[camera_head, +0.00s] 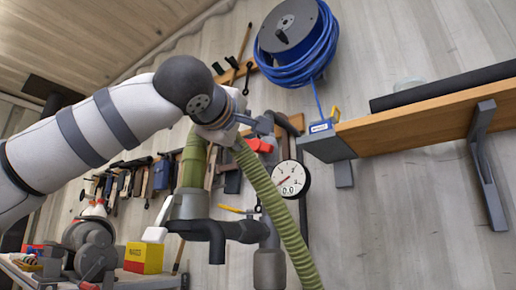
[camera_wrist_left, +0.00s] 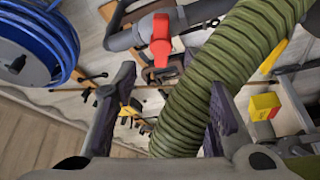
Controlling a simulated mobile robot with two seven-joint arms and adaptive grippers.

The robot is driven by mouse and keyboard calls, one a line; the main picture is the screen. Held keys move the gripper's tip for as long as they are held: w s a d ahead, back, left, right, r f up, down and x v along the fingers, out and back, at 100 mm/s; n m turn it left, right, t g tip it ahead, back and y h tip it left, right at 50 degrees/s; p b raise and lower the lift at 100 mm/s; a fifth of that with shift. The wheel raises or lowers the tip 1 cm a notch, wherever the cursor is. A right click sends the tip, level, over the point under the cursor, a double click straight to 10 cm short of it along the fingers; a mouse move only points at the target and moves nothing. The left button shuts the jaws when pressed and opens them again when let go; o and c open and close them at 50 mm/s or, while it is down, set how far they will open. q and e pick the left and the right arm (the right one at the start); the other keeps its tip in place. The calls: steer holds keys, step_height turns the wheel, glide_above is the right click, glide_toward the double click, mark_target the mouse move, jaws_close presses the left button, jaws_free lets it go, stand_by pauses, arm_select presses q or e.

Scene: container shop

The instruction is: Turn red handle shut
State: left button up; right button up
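The red handle (camera_head: 264,146) sits on the grey pipework on the wall in the head view, close to my left gripper and partly covered by it. In the left wrist view the red handle (camera_wrist_left: 161,42) is on a grey pipe, beyond the fingertips. My left gripper (camera_wrist_left: 172,82) has its two fingers spread with no object held; the green hose passes behind them. In the head view my left gripper (camera_head: 262,122) is small, pointing right, above the handle and hose. I cannot tell whether it touches anything. My right gripper is in neither view.
A ribbed green hose (camera_head: 272,205) runs down beside a round gauge (camera_head: 290,179). A blue hose reel (camera_head: 297,42) hangs above. A wooden shelf (camera_head: 430,122) juts out at right. Hanging tools, a yellow-red box (camera_head: 143,258) and a bench are at lower left.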

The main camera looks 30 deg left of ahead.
mark_target(258, 145)
arm_select(q)
steer(key=x, duration=0.9)
steer(key=shift+w, duration=0.25)
steer(key=shift+c, duration=0.3)
jaws_close()
